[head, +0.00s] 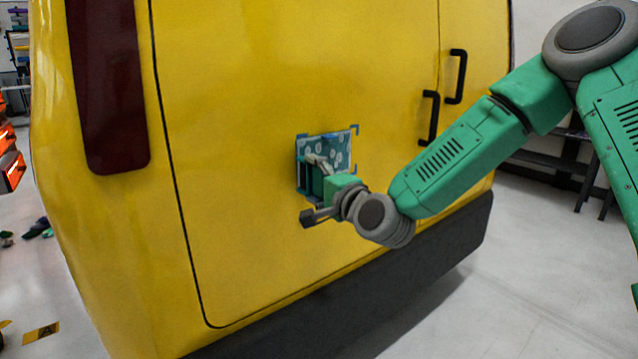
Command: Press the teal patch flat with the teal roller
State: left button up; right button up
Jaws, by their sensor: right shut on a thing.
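The teal patch (346,145) is a small square with pale spots on the yellow van's rear door. Darker blue corner marks frame it. My right gripper (312,172) is in front of the patch's lower left part and hides some of it. It is shut on the teal roller (303,178), of which only a small part shows at the patch's left side. I cannot tell whether the roller touches the patch. My left gripper is not in view.
The yellow van door (240,230) fills the middle. Black door handles (430,118) stick out right of the patch. A dark bumper (420,285) runs below. A dark bench (560,160) stands at the right. The door around the patch is clear.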

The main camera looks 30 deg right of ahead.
jog(key=shift+a+r, duration=0.2)
jog(key=shift+a, duration=0.35)
jog(key=shift+w+d+f, duration=0.15)
jog(key=shift+d, duration=0.3)
jog(key=shift+w+d+f, duration=0.1)
jog(key=shift+d, duration=0.35)
jog(key=shift+w+a, duration=0.15)
jog(key=shift+a, duration=0.15)
jog(key=shift+w+a+r, duration=0.2)
jog(key=shift+w+a, duration=0.05)
jog(key=shift+a, duration=0.2)
jog(key=shift+d+f, duration=0.15)
jog(key=shift+d, duration=1.4)
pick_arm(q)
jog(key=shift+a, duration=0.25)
pick_arm(e)
jog(key=shift+a, duration=0.3)
jog(key=shift+d, duration=0.15)
